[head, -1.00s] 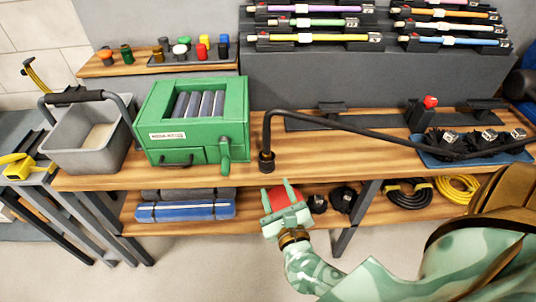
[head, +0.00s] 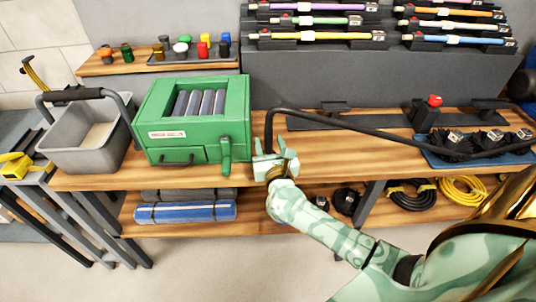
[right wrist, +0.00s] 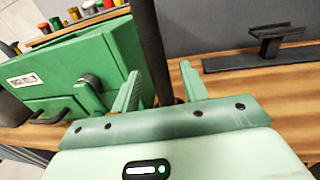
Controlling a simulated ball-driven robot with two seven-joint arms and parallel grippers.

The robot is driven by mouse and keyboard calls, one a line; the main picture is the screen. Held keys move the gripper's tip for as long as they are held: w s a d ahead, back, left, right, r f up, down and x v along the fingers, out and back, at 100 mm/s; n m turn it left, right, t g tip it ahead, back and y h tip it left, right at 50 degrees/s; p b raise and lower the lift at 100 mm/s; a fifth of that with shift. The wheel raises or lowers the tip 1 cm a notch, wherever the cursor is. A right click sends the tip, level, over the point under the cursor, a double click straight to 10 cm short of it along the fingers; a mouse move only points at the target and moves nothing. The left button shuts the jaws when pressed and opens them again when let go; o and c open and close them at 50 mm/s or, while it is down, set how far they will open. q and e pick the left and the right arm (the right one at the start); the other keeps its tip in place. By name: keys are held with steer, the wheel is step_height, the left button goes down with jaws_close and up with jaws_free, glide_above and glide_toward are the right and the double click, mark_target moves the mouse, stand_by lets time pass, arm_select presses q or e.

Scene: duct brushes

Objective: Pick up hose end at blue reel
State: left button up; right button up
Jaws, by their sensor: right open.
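A black hose (head: 345,123) runs above the wooden bench, from the blue mat side on the right to a downward bend beside the green box. Its hanging end is hidden behind my right gripper (head: 270,160) in the head view. In the right wrist view the hose (right wrist: 152,55) comes down between the two green fingers of my right gripper (right wrist: 162,92). The fingers are open and apart; I cannot tell whether either touches the hose. I cannot clearly make out a blue reel; a dark blue rounded thing (head: 523,84) is cut off at the right edge. My left gripper is out of view.
The green box (head: 193,118) stands just left of my right gripper. A grey bucket (head: 85,150) is farther left. A blue mat (head: 480,160) with black fittings lies on the right. Racks of coloured brushes (head: 315,38) stand behind. A blue roll (head: 186,211) lies on the lower shelf.

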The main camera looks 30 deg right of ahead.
steer(key=shift+x, duration=0.95)
jaws_close()
steer(key=shift+r, duration=0.15)
